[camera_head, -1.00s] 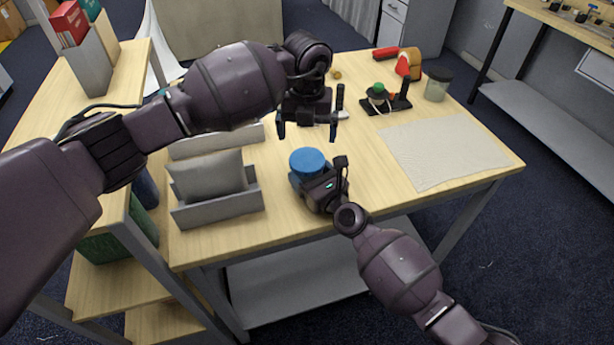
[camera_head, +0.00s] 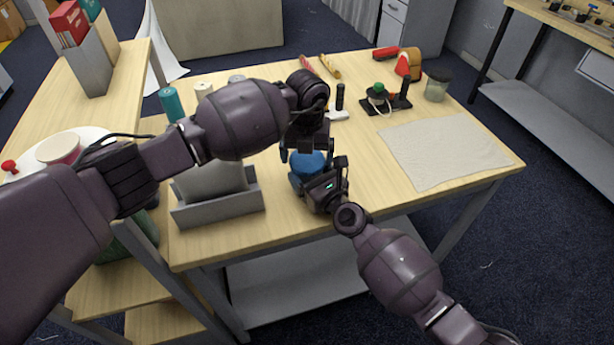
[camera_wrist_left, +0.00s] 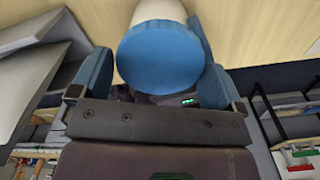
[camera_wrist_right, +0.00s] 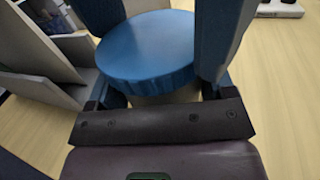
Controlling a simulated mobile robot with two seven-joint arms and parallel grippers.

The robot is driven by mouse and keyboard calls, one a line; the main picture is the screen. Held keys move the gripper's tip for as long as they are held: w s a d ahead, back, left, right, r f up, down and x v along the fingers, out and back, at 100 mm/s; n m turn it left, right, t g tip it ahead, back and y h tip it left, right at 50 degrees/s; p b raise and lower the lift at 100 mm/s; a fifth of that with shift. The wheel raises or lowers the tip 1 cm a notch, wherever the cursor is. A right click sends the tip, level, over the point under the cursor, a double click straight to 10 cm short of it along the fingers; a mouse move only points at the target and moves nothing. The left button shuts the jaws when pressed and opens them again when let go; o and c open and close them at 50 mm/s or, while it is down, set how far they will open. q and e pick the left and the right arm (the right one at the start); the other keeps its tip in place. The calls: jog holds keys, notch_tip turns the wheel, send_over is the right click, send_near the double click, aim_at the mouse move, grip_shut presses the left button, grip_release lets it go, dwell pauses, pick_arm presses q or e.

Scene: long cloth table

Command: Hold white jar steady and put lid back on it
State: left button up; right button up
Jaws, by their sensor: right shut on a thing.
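The white jar (camera_wrist_left: 159,11) stands on the table with a round blue lid (camera_head: 309,162) on its top. The lid looks flat on the jar; whether it is seated cannot be told. My right gripper (camera_head: 320,178) is shut on the jar below the lid. In the right wrist view the lid (camera_wrist_right: 148,48) shows between its fingers. My left gripper (camera_head: 305,150) is above the jar, with its fingers apart on either side of the lid (camera_wrist_left: 160,55). Gaps show beside the lid in the left wrist view. Most of the jar is hidden in the head view.
A grey tray (camera_head: 217,213) stands left of the jar. A beige cloth (camera_head: 440,152) lies to the right. A dark stand with a green-topped item (camera_head: 380,88) and a glass jar (camera_head: 437,85) are at the back. Table between the jar and cloth is clear.

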pick_arm(q)
jog(key=c, duration=0.6)
jog(key=m, duration=1.2)
jog(key=o, duration=0.8)
jog(key=shift+c, duration=0.2)
notch_tip(320, 180, up, 12)
pick_arm(e)
jog(key=o, duration=1.7)
